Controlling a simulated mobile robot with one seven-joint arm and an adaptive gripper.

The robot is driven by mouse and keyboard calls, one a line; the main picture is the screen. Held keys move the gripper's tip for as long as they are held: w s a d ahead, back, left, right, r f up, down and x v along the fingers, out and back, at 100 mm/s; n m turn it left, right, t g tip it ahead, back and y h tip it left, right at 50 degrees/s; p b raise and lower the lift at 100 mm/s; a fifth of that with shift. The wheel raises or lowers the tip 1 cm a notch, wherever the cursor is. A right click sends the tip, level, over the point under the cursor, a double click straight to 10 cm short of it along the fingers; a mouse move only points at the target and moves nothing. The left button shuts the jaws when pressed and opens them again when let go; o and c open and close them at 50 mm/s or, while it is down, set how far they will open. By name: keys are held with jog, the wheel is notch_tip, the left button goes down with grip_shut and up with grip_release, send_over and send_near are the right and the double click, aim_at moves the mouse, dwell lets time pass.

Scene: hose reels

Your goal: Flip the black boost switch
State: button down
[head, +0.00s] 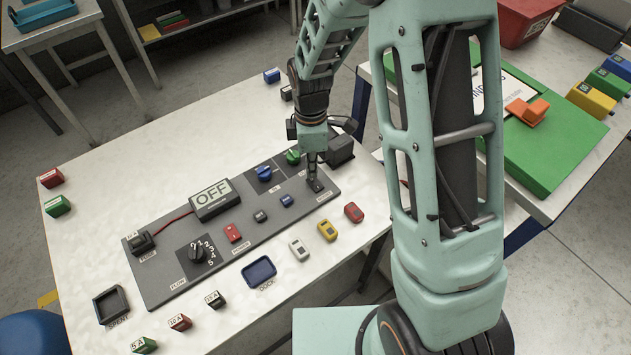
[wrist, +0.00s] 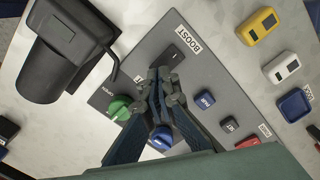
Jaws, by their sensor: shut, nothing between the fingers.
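The black boost switch (wrist: 174,54) sits on the grey panel beside the BOOST label (wrist: 188,38) in the wrist view. In the head view the boost switch (head: 317,186) is at the panel's right end, partly hidden by my gripper. My gripper (wrist: 161,73) is shut and empty, with its fingertips just short of the switch in the wrist picture. In the head view my gripper (head: 314,178) points down at the switch. I cannot tell whether it touches. The display (head: 211,197) reads OFF.
Green (wrist: 119,108) and blue (wrist: 161,138) knobs lie close to my fingers. Blue (head: 287,200), dark (head: 260,216) and red (head: 232,233) buttons line the panel. A black holder (wrist: 65,45) stands beyond the panel. Loose coloured blocks, including a yellow one (head: 327,230), lie along the table's front.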

aim_at(312, 179)
jog(key=shift+f+b, duration=0.9)
jog(key=shift+f, duration=0.2)
dwell(0.6)
jog(key=shift+r, duration=0.15)
jog(key=shift+r+p, duration=2.45)
jog(key=shift+r, duration=0.95)
